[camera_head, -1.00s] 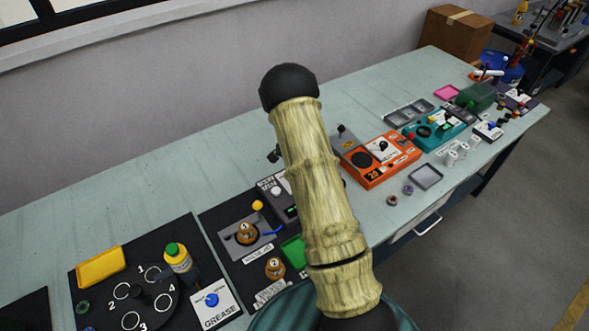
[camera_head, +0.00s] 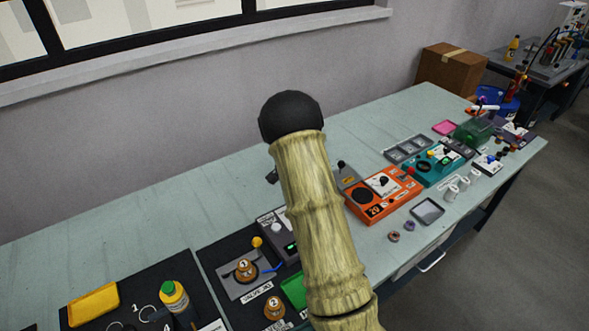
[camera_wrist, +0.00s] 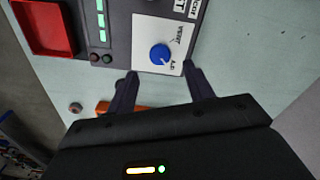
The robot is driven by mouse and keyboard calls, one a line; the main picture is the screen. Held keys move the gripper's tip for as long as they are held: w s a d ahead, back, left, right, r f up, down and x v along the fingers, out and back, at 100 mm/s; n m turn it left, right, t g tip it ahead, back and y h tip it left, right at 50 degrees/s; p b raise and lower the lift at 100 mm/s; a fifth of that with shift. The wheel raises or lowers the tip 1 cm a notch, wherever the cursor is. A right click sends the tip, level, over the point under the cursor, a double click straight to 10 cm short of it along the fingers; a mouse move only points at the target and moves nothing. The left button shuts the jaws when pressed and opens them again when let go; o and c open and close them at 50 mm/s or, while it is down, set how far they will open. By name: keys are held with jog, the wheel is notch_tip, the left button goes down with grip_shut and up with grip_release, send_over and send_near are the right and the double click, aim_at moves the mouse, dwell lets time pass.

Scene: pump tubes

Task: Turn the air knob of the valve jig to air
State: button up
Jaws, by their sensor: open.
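In the wrist view a blue round knob (camera_wrist: 160,53) sits on a white plate (camera_wrist: 146,28) marked VENT and AIR, at the edge of a dark panel. Which mark the knob points to is too small to tell. My gripper (camera_wrist: 161,77) is open, with one dark finger on each side below the knob in the picture. The knob is beyond the fingertips, and no contact shows.
In the wrist view a red tray (camera_wrist: 44,27) and green lights (camera_wrist: 101,20) lie left of the plate. In the head view an orange box (camera_head: 384,196) stands right of my arm, with a grey tray (camera_head: 428,211) nearby. The table's back strip is clear.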

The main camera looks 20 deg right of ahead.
notch_tip(320, 180, up, 11)
jog(key=shift+r+b, duration=0.2)
jog(key=shift+b, duration=0.15)
dwell(0.3)
jog(key=s+a+r+n+t+p, duration=0.1)
jog(key=s+a+n, duration=0.4)
jog(key=s, duration=0.7)
jog(key=s+a+r+n+t+p, duration=0.1)
jog(key=s+a+n, duration=0.5)
jog(key=s, duration=0.6)
jog(key=shift+s+a+r+t, duration=0.25)
jog(key=shift+a+r+t, duration=0.05)
jog(key=shift+a+r, duration=0.15)
